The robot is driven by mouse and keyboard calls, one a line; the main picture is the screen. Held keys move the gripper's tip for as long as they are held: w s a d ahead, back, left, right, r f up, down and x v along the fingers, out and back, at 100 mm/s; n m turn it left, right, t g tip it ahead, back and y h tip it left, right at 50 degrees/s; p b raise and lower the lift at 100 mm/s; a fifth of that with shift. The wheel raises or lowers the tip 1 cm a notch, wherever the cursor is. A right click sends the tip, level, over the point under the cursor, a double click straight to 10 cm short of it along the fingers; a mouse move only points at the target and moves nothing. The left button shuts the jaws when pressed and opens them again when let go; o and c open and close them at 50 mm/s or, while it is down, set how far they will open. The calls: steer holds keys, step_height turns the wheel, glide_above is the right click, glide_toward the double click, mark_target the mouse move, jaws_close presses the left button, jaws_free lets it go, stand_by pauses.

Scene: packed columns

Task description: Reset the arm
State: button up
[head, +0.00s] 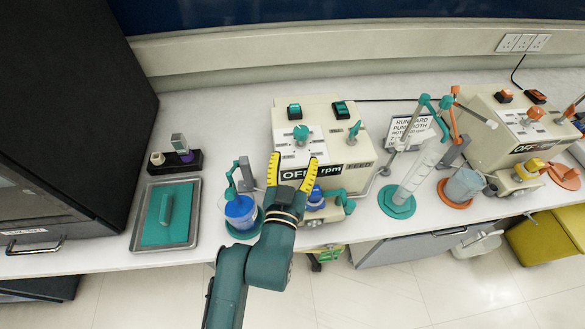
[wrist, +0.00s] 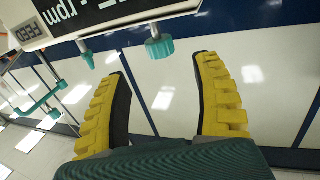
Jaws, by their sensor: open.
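My gripper (head: 294,157) has yellow ribbed fingers spread apart, with nothing between them. In the head view it is in front of the cream pump box (head: 345,130) with teal controls, and its fingers frame the left part of the dark "OFF rpm" display (head: 330,171). My teal arm reaches in from the bottom edge. In the wrist view my gripper (wrist: 162,66) is open, with the tilted display (wrist: 95,12) and a teal knob (wrist: 160,48) beyond the fingertips. I cannot tell whether a fingertip touches the pump.
A beaker of blue liquid (head: 241,212) stands close left of my arm. A teal-based cylinder (head: 414,178) stands right, before a second pump with orange controls (head: 520,120). A tray with a teal pad (head: 188,215) lies left, beside a dark cabinet (head: 60,100).

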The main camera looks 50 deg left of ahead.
steer(key=v, duration=0.3)
steer(key=shift+w, duration=0.1)
stand_by(0.4)
steer(key=w+d+r+m+t+h, duration=0.2)
steer(key=w+d+r+t, duration=0.15)
steer(key=d+r, duration=0.4)
steer(key=w+d+r+m+t+h, duration=0.2)
steer(key=w+d+r, duration=0.2)
steer(key=d+r, duration=0.3)
steer(key=s+d+r+m+t+h, duration=0.15)
steer(key=s+d+r+h, duration=0.25)
steer(key=d+r, duration=0.45)
steer(key=s+d+r+m+t+h, duration=0.1)
steer(key=s+d+r+m+h, duration=0.2)
steer(key=d+r, duration=0.55)
step_height(320, 180, up, 32)
steer(key=p, duration=3.5)
steer(key=shift+s+d+n, duration=0.35)
steer(key=shift+s+d, duration=0.1)
steer(key=shift+s, duration=0.05)
